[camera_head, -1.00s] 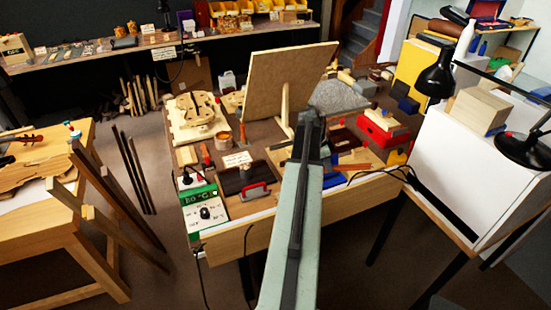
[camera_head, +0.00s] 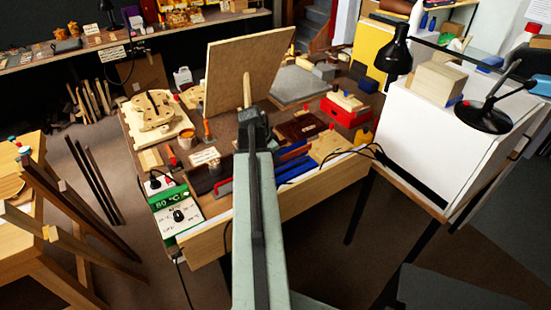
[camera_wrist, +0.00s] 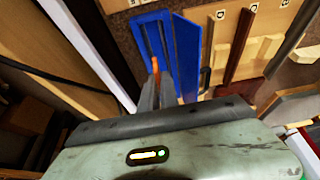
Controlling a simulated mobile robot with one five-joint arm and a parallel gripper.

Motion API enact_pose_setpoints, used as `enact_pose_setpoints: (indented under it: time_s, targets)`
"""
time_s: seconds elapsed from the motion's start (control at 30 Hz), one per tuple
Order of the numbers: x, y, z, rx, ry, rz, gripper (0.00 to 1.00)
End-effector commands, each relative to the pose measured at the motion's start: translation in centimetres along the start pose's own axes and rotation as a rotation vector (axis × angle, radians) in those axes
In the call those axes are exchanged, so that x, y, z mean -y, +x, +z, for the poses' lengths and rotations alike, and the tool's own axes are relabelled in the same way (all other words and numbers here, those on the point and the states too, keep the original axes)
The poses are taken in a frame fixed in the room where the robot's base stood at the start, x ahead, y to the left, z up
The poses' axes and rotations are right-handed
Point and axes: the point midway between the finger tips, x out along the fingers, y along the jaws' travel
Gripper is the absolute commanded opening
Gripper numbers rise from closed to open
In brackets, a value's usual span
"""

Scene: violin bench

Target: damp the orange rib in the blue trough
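The blue trough (camera_wrist: 153,38) lies in the upper middle of the wrist view, with a flat blue panel (camera_wrist: 187,55) beside it. In the head view the trough (camera_head: 292,160) lies near the bench's front edge, right of my arm. The orange rib (camera_wrist: 156,65) shows as a small narrow piece at the tips of my gripper (camera_wrist: 156,82). The two grey fingers are close together and look shut on it. The rib is seen over the trough; whether it touches the inside I cannot tell. In the head view my arm hides the gripper and rib.
A lettered wooden board (camera_wrist: 222,40) with dark ribs lies right of the trough. The heater (camera_head: 177,213) reading 80 °C stands at the bench's left front corner. An upright wooden panel (camera_head: 247,70) stands behind. A red box (camera_head: 345,112) and black lamp (camera_head: 397,52) are on the right.

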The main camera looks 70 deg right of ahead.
Motion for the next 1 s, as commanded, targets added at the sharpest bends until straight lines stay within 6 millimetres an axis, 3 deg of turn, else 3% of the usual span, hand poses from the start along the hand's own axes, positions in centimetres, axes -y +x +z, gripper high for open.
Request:
enact_pose_setpoints:
  time_s: [0.8,1.0]
  targets:
    - [0.1,7.5,3.2,0.000,0.001,0.000,0.00]
    - [0.0,8.1,3.5,0.003,0.001,0.002,0.00]
